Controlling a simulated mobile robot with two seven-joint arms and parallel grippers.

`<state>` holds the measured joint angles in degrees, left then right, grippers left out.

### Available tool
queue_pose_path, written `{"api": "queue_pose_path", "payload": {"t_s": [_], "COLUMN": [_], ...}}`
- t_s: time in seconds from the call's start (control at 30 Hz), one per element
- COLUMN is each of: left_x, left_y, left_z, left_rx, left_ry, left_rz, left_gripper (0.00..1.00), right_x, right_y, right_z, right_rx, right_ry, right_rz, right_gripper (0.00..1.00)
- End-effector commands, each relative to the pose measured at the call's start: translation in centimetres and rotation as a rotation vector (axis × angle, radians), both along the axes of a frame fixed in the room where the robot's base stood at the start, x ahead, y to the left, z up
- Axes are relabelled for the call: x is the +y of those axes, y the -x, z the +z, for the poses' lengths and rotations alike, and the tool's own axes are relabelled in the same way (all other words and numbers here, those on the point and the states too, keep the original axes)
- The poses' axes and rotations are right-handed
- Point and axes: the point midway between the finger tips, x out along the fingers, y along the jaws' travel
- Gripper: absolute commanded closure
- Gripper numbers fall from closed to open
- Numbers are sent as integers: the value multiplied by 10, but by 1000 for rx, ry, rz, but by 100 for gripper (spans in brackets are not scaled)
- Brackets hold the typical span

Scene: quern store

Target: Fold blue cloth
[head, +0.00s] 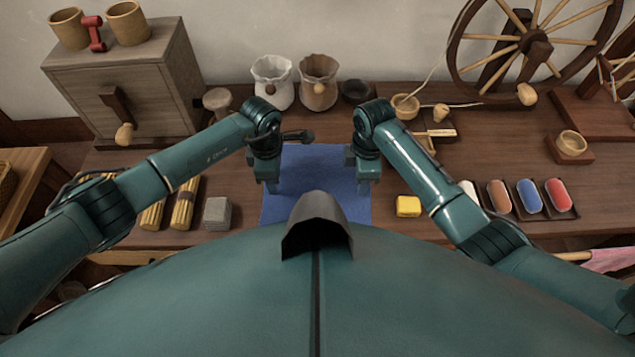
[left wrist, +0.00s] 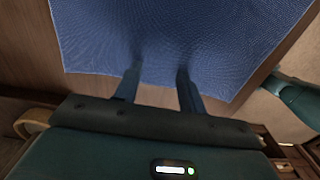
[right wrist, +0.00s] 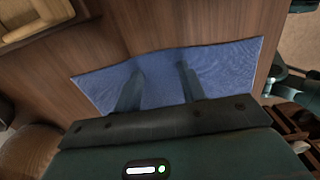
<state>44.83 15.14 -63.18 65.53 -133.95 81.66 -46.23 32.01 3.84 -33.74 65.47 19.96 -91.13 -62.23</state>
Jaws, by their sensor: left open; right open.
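The blue cloth (head: 316,178) lies flat and spread out on the wooden table, in the middle in front of me. Its near part is hidden behind my body in the head view. My left gripper (head: 271,192) is over the cloth's left side, open and empty. In the left wrist view the cloth (left wrist: 180,35) lies beneath its two parted fingers (left wrist: 158,82). My right gripper (head: 364,192) is at the cloth's right edge, open and empty. In the right wrist view its parted fingers (right wrist: 158,75) are over the cloth (right wrist: 225,65). I cannot tell whether the fingertips touch the cloth.
A grey block (head: 217,213) and bundles of yellow sticks (head: 186,203) lie left of the cloth. A yellow block (head: 408,206) sits to its right, with a tray of coloured pieces (head: 529,197) beyond. Two sacks (head: 272,82) (head: 318,82) and a dark bowl (head: 355,91) stand behind.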

Motion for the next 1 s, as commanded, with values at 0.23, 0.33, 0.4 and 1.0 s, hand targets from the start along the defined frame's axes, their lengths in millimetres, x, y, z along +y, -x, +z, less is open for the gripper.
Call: {"api": "queue_pose_path", "payload": {"t_s": [0.23, 0.33, 0.4, 1.0], "left_x": [0, 0, 0, 0], "left_y": [0, 0, 0, 0], "left_z": [0, 0, 0, 0], "left_rx": [1, 1, 1, 1], "left_ry": [-1, -1, -1, -1], "left_rz": [0, 0, 0, 0], "left_gripper": [70, 74, 77, 100], "right_x": [0, 0, 0, -1], "right_y": [1, 1, 1, 1], "right_z": [-1, -1, -1, -2], "right_rx": [2, 3, 3, 4], "right_ry": [1, 1, 1, 2], "right_rz": [0, 0, -1, -1], "right_gripper": [70, 74, 77, 100]}}
